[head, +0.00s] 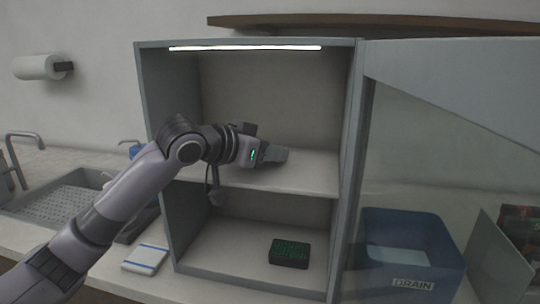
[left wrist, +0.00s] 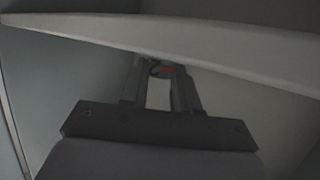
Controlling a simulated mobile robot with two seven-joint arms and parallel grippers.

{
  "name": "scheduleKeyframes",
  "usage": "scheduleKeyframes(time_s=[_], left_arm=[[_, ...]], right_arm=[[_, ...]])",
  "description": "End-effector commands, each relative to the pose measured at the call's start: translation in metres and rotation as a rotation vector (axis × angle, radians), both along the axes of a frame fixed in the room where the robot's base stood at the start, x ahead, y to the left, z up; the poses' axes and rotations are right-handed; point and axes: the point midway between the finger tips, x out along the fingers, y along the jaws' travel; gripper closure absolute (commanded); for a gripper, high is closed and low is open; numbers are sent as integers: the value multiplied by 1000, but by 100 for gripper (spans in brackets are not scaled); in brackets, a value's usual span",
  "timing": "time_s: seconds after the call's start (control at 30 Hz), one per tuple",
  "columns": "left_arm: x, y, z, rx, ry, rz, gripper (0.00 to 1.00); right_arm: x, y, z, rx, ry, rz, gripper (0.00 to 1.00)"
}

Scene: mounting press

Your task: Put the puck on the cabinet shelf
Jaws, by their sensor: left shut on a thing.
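The grey cabinet (head: 150,85) stands open, with a pale shelf (head: 312,172) across its middle. My left gripper (head: 284,156) reaches into the upper compartment, low over the shelf. Its fingers hide the puck in the head view. In the left wrist view, my left gripper (left wrist: 162,75) is shut on a small dark thing with a red patch, apparently the puck (left wrist: 166,70). The shelf shows there as a pale band (left wrist: 235,45). I cannot tell whether the puck touches the shelf. My right gripper is not in view.
A dark block with a green top (head: 289,252) lies on the cabinet floor. A glazed door (head: 440,150) stands open at the right, near a blue DRAIN bin (head: 445,270). A sink (head: 70,200) and a blue-white pad (head: 146,259) are left. The shelf's right side is clear.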

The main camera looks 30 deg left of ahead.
Motion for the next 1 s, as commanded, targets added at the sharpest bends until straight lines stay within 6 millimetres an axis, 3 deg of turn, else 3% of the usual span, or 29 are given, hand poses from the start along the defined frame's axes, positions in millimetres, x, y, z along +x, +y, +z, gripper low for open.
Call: scheduleKeyframes(time_s=[0.47,0.5,0.53,0.9,1.0], left_arm=[[0,0,-10,1,-1,0,100],[0,0,-9,1,-1,0,57],[0,0,-9,1,-1,0,47],[0,0,-5,0,-2,0,44],[-8,4,-3,3,-2,3,44]], right_arm=[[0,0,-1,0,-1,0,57],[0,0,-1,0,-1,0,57],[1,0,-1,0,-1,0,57],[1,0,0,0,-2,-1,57],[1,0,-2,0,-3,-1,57]])
